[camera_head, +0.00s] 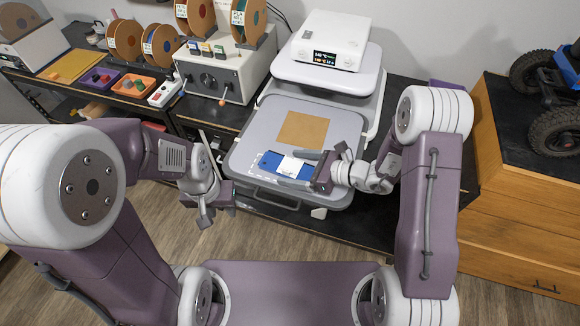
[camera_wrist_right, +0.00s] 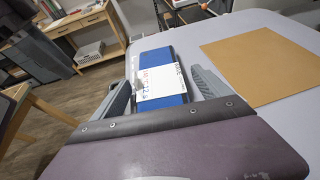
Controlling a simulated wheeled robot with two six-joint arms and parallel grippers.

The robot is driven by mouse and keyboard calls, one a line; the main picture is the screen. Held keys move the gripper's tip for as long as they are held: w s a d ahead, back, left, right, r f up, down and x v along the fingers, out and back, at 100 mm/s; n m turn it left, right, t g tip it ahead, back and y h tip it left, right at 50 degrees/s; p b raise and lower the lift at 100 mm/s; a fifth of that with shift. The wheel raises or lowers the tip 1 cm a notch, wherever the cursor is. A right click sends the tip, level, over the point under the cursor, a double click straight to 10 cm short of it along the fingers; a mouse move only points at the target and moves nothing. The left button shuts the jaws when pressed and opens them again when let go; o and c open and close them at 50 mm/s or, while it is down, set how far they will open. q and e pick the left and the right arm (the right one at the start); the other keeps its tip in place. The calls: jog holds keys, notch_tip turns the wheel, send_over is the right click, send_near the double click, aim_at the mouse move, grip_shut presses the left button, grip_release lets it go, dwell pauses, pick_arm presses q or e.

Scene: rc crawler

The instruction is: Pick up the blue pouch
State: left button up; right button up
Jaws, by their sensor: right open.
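The blue pouch (camera_head: 267,160) with a white printed label lies flat on the grey plate (camera_head: 245,150) of the white press, near its front edge. In the right wrist view the pouch (camera_wrist_right: 151,57) lies lengthwise between the two fingers. My right gripper (camera_head: 299,168) is open, its fingers on either side of the pouch's near end; I cannot tell if they touch it. It also shows in the right wrist view (camera_wrist_right: 160,86). My left gripper (camera_head: 209,205) hangs in front of the bench, left of the press and away from the pouch; its jaw opening is unclear.
A tan square sheet (camera_head: 303,129) lies on the plate behind the pouch. The raised press head (camera_head: 325,75) stands at the back. A grey box with spools (camera_head: 215,75) is at left, beside small trays (camera_head: 133,84). A wooden cabinet (camera_head: 510,180) with a crawler (camera_head: 555,90) stands right.

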jog(key=shift+s+d, duration=0.1)
jog(key=c, duration=1.5)
jog(key=shift+o, duration=0.2)
jog(key=shift+r, duration=0.85)
notch_tip(320, 180, up, 3)
jog(key=shift+f, duration=0.2)
jog(key=d+r+b, duration=0.1)
jog(key=d+r, duration=0.5)
jog(key=d, duration=0.5)
jog(key=shift+w+d+r, duration=0.25)
jog(key=shift+d+r, duration=0.1)
jog(key=shift+r, duration=0.05)
